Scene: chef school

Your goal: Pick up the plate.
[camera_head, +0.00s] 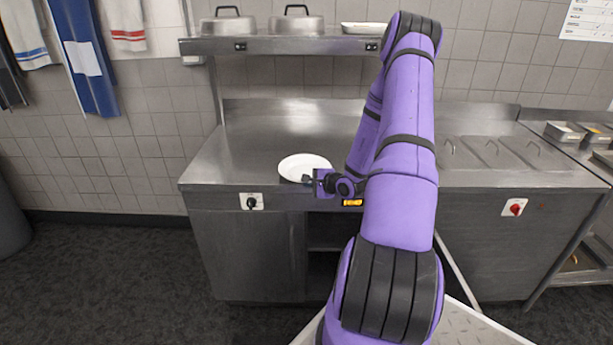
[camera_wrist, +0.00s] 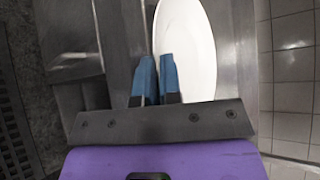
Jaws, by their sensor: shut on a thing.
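A white plate (camera_head: 303,166) sits at the front of the steel counter, left of my arm in the head view. It also shows in the wrist view (camera_wrist: 190,40) as a long white oval. My gripper (camera_head: 308,179) is at the plate's near right edge. In the wrist view its two blue fingers (camera_wrist: 157,75) are close together at the plate's rim, shut on it. The exact contact at the fingertips is hard to see. The plate looks level, and I cannot tell whether it is clear of the counter.
The steel counter (camera_head: 235,150) is bare left of the plate. Above it is a shelf (camera_head: 270,45) with two lidded pans (camera_head: 228,24). Lidded wells (camera_head: 495,153) are set in the counter at right. A control knob (camera_head: 251,202) is on the counter's front. Cloths (camera_head: 85,55) hang at left.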

